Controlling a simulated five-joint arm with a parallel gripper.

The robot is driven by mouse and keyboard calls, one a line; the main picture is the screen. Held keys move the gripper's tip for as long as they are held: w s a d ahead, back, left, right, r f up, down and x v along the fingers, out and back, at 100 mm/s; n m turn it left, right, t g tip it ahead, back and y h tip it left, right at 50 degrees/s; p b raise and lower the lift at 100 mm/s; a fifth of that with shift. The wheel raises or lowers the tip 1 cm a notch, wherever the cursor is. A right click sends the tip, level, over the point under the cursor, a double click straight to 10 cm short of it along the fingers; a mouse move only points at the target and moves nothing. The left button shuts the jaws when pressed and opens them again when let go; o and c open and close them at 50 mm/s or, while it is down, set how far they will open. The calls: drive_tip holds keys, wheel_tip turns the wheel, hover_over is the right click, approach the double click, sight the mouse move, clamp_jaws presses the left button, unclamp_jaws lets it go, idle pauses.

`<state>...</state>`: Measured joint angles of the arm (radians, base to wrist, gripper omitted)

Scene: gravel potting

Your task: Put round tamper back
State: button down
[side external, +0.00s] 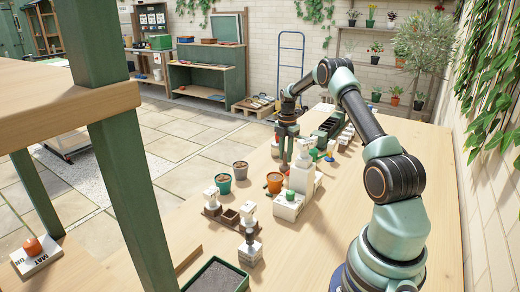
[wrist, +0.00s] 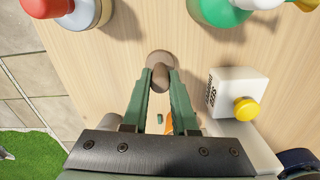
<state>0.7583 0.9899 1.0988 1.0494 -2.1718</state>
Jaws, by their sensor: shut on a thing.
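My gripper (wrist: 160,78) is shut on a grey-brown round piece, the round tamper (wrist: 160,64), in the wrist view. I see it from above, with its rounded end between the fingertips. Whether its lower end touches the wooden bench cannot be told. In the side external view my gripper (side external: 284,158) points down over the far part of the bench. The tamper is too small to make out there. I cannot tell which spot is the tamper's holder.
A white box with a yellow knob (wrist: 237,88) stands close to the right finger. A red-topped container (wrist: 46,8) and a green bottle (wrist: 218,12) stand farther off.

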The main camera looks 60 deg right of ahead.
drive_tip(key=shift+f, duration=0.2)
drive_tip(key=c, duration=0.7)
unclamp_jaws()
drive_tip(key=shift+f, duration=0.1)
